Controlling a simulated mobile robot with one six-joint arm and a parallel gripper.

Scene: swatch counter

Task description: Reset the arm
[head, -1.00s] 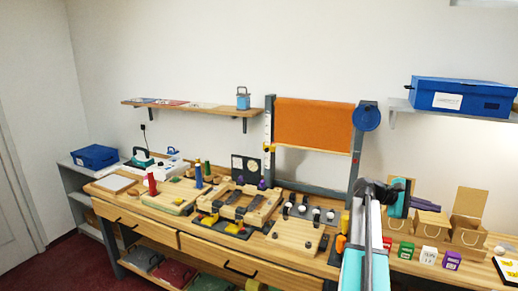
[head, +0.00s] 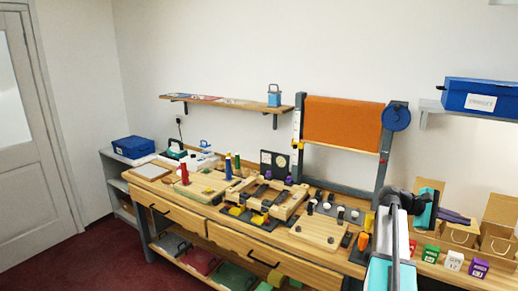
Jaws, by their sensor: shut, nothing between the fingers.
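My arm rises from the bottom edge at the right of the head view, with a dark elbow and a teal wrist part. My gripper (head: 464,220) is the dark purple end beyond the teal part, pointing right. It is shut and empty, in front of the open cardboard boxes (head: 458,235) at the right end of the workbench (head: 220,228). The fingertips are small, and I cannot tell how far they are from the boxes. The arm hides part of the bench's right side.
An orange roll on a frame (head: 343,122) stands at the back of the bench. Wooden jigs, spools and small coloured boxes (head: 453,260) crowd the top. A blue box (head: 480,96) sits on the right wall shelf. Dark red floor (head: 60,258) is clear at the left.

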